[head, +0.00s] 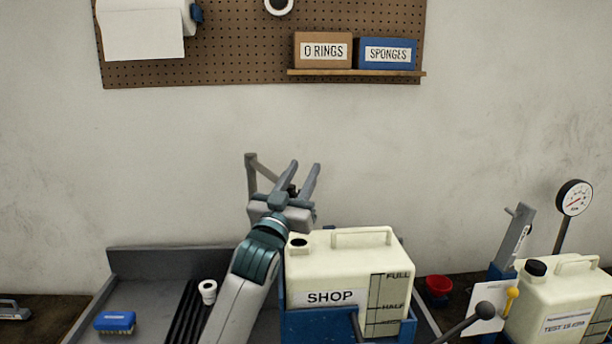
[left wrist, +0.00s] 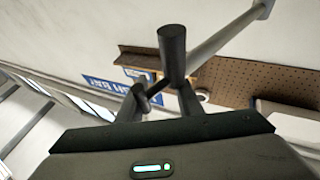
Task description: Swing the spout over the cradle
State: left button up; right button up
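The spout (head: 264,171) is a grey pipe on an upright post at the back, left of the jug. In the left wrist view, the grey pipe (left wrist: 228,36) runs to the upper right, with a dark cylindrical handle (left wrist: 172,55) at its near end. My left gripper (head: 305,168) points up behind the jug, its two fingers spread. In the left wrist view, the handle shows in front of or between the fingers (left wrist: 160,98); contact cannot be told. The blue cradle (head: 318,328) holds a cream jug (head: 341,262) labelled SHOP. My right gripper is not in view.
A red cup (head: 438,287), black-knobbed lever (head: 470,325), second jug (head: 570,297) and gauge (head: 574,198) stand at right.

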aim_at(296, 196)
pick_arm(q)
jog(key=shift+d+f, duration=0.15)
jog(key=shift+f, duration=0.3)
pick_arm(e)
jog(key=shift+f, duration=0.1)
pick_arm(q)
jog(key=shift+f, duration=0.1)
